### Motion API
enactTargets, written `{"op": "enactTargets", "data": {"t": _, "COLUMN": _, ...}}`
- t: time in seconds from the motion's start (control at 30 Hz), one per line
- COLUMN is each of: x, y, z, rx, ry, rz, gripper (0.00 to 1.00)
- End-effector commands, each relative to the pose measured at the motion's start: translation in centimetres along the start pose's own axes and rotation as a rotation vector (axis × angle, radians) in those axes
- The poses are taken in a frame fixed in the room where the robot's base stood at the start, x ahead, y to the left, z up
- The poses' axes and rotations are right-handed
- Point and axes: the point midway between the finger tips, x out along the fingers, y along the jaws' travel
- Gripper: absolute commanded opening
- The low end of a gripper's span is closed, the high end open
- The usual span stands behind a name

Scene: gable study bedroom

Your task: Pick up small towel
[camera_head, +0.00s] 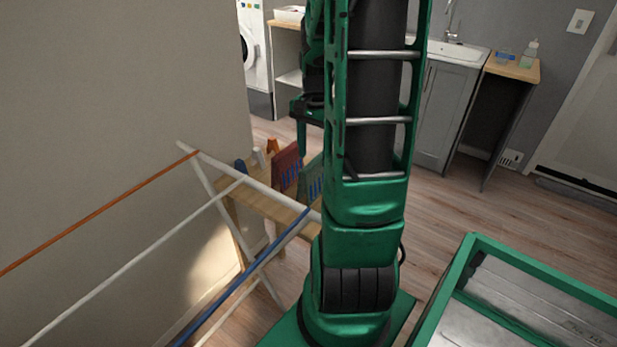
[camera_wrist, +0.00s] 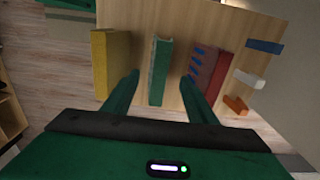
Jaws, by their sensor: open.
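My gripper (camera_wrist: 161,76) is open, its two green fingers apart in the wrist view. A narrow green item (camera_wrist: 160,70) stands or lies between and beyond the fingertips on a light wooden table (camera_wrist: 185,20). It could be the small towel, but I cannot tell for sure. To its right is a dark red item (camera_wrist: 205,68) with blue parts beside it, close to the right fingertip. To its left is a yellow item (camera_wrist: 101,62). In the head view, the red item (camera_head: 286,168) and the green item (camera_head: 311,182) are on the table, partly hidden by my arm.
Small blue (camera_wrist: 264,46), white (camera_wrist: 249,79) and orange (camera_wrist: 236,104) pieces lie at the table's right side in the wrist view. A drying rack (camera_head: 215,200) with thin bars stands in front of the table, along the wall. Open wooden floor (camera_head: 450,220) lies to the right.

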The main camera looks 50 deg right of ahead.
Motion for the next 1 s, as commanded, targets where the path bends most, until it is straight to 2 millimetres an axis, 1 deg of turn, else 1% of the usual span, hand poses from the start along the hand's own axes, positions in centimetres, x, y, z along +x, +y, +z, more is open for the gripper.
{"op": "enactTargets", "data": {"t": 0.03, "x": 0.8, "y": 0.2, "z": -0.1, "rx": 0.004, "ry": -0.003, "rz": 0.003, "gripper": 0.52}}
{"op": "enactTargets", "data": {"t": 0.1, "x": 1.6, "y": 0.3, "z": -0.3, "rx": 0.007, "ry": -0.002, "rz": 0.002, "gripper": 0.52}}
{"op": "enactTargets", "data": {"t": 0.37, "x": 3.4, "y": 0.4, "z": -0.5, "rx": 0.01, "ry": -0.002, "rz": 0.002, "gripper": 0.52}}
{"op": "enactTargets", "data": {"t": 0.63, "x": 7.0, "y": 0.1, "z": -0.2, "rx": 0.011, "ry": -0.002, "rz": 0.002, "gripper": 0.52}}
{"op": "enactTargets", "data": {"t": 0.77, "x": 7.7, "y": 0.1, "z": -0.2, "rx": 0.01, "ry": 0.0, "rz": 0.001, "gripper": 0.52}}
{"op": "enactTargets", "data": {"t": 0.97, "x": 7.8, "y": 0.1, "z": -0.3, "rx": 0.01, "ry": 0.001, "rz": 0.0, "gripper": 0.52}}
{"op": "enactTargets", "data": {"t": 1.0, "x": 7.8, "y": 0.1, "z": -0.3, "rx": 0.01, "ry": 0.001, "rz": 0.0, "gripper": 0.5}}
